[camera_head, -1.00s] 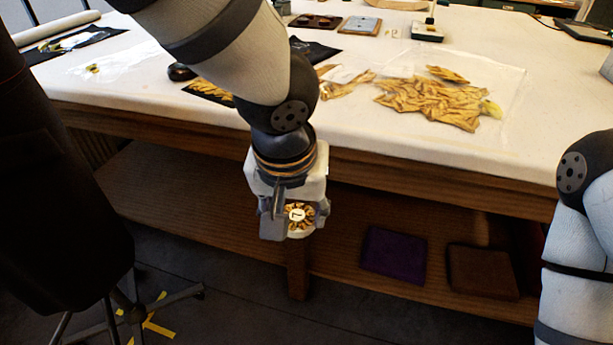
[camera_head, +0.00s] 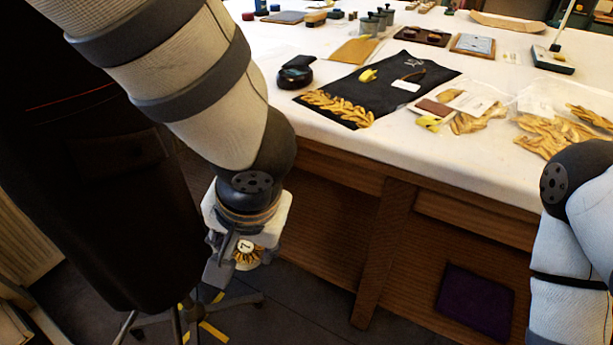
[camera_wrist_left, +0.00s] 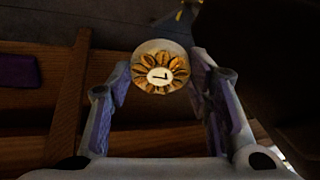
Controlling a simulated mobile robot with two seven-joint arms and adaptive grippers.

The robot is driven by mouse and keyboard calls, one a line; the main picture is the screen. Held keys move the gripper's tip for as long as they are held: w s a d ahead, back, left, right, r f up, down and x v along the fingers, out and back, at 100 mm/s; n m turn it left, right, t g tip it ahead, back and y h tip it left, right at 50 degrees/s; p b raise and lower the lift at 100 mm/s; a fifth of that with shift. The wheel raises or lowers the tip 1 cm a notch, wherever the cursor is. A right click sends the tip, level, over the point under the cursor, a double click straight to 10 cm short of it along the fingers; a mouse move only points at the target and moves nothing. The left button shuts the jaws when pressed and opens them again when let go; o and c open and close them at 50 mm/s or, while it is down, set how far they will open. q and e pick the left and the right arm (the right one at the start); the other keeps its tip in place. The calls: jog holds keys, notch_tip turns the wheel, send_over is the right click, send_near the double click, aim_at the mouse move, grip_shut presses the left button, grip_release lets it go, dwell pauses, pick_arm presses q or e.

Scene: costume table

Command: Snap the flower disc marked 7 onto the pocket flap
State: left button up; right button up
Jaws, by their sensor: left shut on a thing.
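The flower disc marked 7 (camera_head: 246,257) has golden petals around a pale centre with a dark 7. My left gripper (camera_head: 233,262) is shut on it, in front of the table's edge. In the left wrist view the disc (camera_wrist_left: 160,72) sits between the two fingertips (camera_wrist_left: 160,80), its face towards the camera. A dark garment (camera_head: 90,230) hangs on a stand at the left. Its pocket flap (camera_head: 128,155) shows faintly, dark on dark, to the left of my left gripper and apart from it. My right gripper is out of the head view.
The white-topped table (camera_head: 440,150) holds a black cloth (camera_head: 375,90) with golden leaf pieces, bags of yellow fabric and small tools. A purple folded cloth (camera_head: 476,301) lies on the lower shelf. The stand's legs (camera_head: 240,300) and yellow tape are on the floor.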

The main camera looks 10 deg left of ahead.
pick_arm(q)
jog(key=a+m+y, duration=0.2)
jog(key=a+y, duration=0.2)
jog(key=a, duration=0.1)
jog(key=m+t+y+b, duration=0.2)
jog(key=m+t+y, duration=0.4)
jog(key=t+y, duration=0.15)
send_near(142, 150)
jog(key=shift+g+y, duration=0.25)
jog(key=shift+x, duration=2.65)
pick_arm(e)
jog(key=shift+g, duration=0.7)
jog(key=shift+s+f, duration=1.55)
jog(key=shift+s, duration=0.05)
pick_arm(q)
jog(key=shift+w+a+f, duration=0.1)
jog(key=shift+w+a, duration=0.25)
jog(key=shift+a, duration=0.05)
jog(key=o, duration=1.6)
jog(key=shift+o, duration=0.2)
jog(key=shift+d, duration=0.15)
